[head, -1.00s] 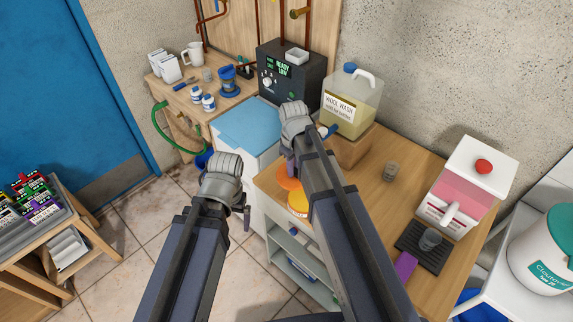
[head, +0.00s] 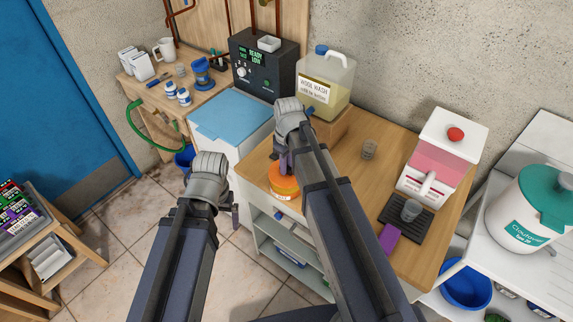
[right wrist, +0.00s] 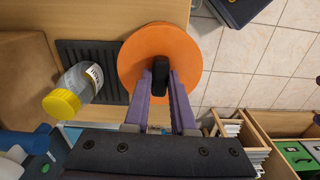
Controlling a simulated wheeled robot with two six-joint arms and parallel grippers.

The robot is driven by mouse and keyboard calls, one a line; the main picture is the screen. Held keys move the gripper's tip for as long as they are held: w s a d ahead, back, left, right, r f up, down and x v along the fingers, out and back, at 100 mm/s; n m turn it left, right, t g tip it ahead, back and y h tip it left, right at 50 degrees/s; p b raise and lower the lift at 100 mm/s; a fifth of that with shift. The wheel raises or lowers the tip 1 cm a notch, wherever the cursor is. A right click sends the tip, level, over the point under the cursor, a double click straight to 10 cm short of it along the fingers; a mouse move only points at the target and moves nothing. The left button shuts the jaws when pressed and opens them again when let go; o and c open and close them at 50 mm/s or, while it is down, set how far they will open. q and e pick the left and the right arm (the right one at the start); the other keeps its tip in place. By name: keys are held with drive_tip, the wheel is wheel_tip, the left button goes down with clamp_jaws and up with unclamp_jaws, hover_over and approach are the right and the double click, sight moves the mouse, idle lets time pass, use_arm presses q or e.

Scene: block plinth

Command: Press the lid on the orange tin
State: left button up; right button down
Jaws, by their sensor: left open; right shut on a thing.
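The lid is an orange disc with a black knob. It fills the middle of the right wrist view (right wrist: 140,58) and shows in the head view (head: 276,174). My right gripper (right wrist: 160,82) is shut on the knob, with one purple finger on each side. The orange tin (head: 287,191), with a pale label, is directly below the lid near the worktop's front edge. The lid hides the tin in the right wrist view. I cannot tell whether the lid is seated or just above the rim. My left gripper (head: 235,216) is open and empty, left of the worktop's front.
The wool wash jug (head: 325,84) stands on a wooden block behind. A small cup (head: 369,149) and pink dispenser (head: 440,155) stand right.

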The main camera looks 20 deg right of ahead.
drive_tip(key=shift+f+b, duration=1.85)
drive_tip(key=shift+f, duration=0.3)
drive_tip(key=shift+f+b, duration=0.3)
drive_tip(key=shift+c, duration=0.9)
unclamp_jaws()
drive_tip(key=shift+r, duration=0.15)
wheel_tip(320, 180, up, 5)
drive_tip(key=p, duration=0.5)
drive_tip(key=shift+c, duration=0.3)
clamp_jaws()
